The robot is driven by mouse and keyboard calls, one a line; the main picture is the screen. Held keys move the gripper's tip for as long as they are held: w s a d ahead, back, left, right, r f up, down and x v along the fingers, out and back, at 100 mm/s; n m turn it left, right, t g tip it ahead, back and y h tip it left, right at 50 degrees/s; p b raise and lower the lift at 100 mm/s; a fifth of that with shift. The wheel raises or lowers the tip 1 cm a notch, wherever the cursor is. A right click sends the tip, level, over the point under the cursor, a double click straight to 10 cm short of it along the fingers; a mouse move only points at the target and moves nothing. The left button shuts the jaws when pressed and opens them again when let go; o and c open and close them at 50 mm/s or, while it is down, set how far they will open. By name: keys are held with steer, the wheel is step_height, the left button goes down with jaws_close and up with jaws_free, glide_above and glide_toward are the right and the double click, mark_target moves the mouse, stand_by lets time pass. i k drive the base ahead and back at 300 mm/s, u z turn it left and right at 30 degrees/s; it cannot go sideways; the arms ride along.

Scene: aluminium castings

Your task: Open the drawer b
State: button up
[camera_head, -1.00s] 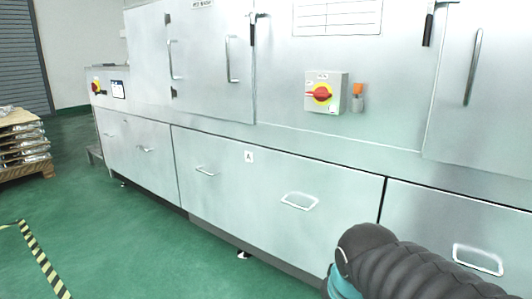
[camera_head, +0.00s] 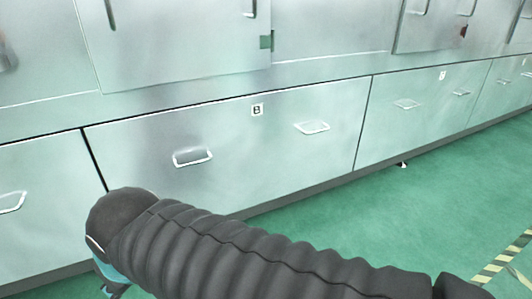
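The drawer b (camera_head: 255,145) is a wide, light metal front in the middle of the view. A small label B (camera_head: 257,110) sits near its top edge. It has two loop handles, a left one (camera_head: 193,163) and a right one (camera_head: 313,131). The front looks flush with its neighbours, so the drawer is shut. My arm, in a black ribbed sleeve, crosses the lower picture in front of the drawer's lower left part. A small dark part of my gripper (camera_head: 116,290) may show below the teal ring at the bottom left. Its fingers cannot be made out, and no handle is held.
Another drawer front (camera_head: 45,200) with a handle is at the left. Further labelled drawer fronts (camera_head: 420,120) run away to the right. Cabinet doors (camera_head: 180,45) stand above. The green floor (camera_head: 400,225) is clear at the right, with striped tape (camera_head: 505,258) near the edge.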

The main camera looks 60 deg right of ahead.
mark_target(226, 156)
steer(key=z, duration=2.65)
steer(key=i, duration=0.7)
steer(key=z, duration=0.25)
